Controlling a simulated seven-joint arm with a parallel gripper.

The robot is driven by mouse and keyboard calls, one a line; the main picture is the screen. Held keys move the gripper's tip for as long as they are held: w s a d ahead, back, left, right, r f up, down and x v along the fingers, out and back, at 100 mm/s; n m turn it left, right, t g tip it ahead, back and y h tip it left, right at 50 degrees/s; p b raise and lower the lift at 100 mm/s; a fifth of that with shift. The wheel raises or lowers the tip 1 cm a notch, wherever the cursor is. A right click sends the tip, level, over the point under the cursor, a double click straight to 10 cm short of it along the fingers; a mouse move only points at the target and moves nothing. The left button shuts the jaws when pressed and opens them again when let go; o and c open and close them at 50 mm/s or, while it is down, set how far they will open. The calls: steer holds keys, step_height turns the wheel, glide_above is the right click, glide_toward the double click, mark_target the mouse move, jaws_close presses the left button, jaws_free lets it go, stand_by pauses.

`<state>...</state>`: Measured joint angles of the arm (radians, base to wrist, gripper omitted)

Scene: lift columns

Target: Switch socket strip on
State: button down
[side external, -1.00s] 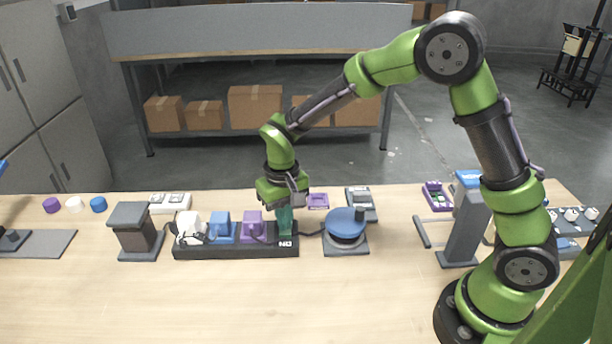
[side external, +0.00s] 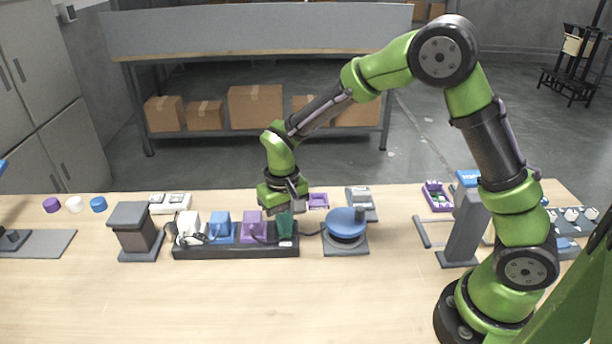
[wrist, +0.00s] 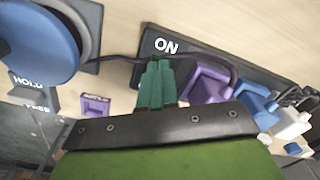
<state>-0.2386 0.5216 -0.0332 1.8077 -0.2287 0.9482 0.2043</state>
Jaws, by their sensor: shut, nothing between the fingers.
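The black socket strip (side external: 225,252) lies on the table with a white plug (side external: 188,222), a blue plug (side external: 221,228) and a purple plug (side external: 252,226) in it. In the wrist view, the fingertips (wrist: 157,62) are right by the label. They hide the switch; I cannot tell whether they touch it.
A blue round device on a grey base (side external: 346,226) stands close to the right of the strip. A grey-topped block (side external: 130,230) stands to its left. A dark cable runs from the strip's right end. The table in front is clear.

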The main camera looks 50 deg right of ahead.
steer(key=shift+f, duration=0.3)
steer(key=shift+r, duration=3.55)
steer(key=shift+f, duration=0.1)
steer(key=s+d+r+t+y, duration=0.1)
steer(key=s+d+r+t, duration=0.1)
steer(key=s+r, duration=0.4)
steer(key=s+d+r+m+t+y, duration=0.1)
steer(key=s+d+r+t, duration=0.2)
steer(key=s, duration=0.8)
step_height(320, 180, up, 4)
steer(key=shift+s+d+r+t, duration=0.15)
steer(key=shift+s+d+t, duration=0.2)
steer(key=shift+t, duration=0.75)
